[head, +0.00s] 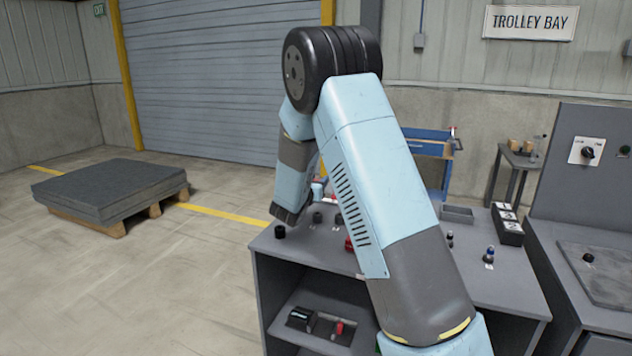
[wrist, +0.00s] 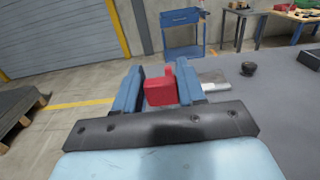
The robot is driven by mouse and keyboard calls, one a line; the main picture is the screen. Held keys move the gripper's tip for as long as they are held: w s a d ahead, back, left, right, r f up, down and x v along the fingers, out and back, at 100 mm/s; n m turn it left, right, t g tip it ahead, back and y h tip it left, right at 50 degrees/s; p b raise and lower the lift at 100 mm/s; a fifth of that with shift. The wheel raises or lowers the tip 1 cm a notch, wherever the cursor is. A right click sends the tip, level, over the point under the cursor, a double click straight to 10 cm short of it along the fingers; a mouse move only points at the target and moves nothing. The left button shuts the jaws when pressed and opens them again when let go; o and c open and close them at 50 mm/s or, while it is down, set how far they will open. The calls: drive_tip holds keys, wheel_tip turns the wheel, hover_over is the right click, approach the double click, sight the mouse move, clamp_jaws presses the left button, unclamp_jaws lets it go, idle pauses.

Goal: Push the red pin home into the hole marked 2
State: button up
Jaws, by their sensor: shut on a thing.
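My gripper (wrist: 158,72) shows in the wrist view with its two blue fingers on either side of a red piece (wrist: 160,93), which I take to be the red pin. It is shut on it. The piece shows a blocky near part and a narrower part behind. Its far end is hidden. In the head view my arm bends down over the left part of the grey bench (head: 470,272), and the fingertips cannot be made out. I cannot pick out the hole marked 2 in either view.
A pale metal piece (wrist: 214,80) lies right of the fingers, with a dark round knob (wrist: 249,69) beyond. Small dark pieces (head: 280,231) stand on the bench. A black block with white labels (head: 508,226) stands at right. A blue trolley (head: 428,148) is behind.

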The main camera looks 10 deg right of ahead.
drive_tip(key=shift+f, duration=2.65)
drive_tip(key=shift+s+f, duration=0.1)
drive_tip(key=shift+f, duration=1.3)
idle(4.0)
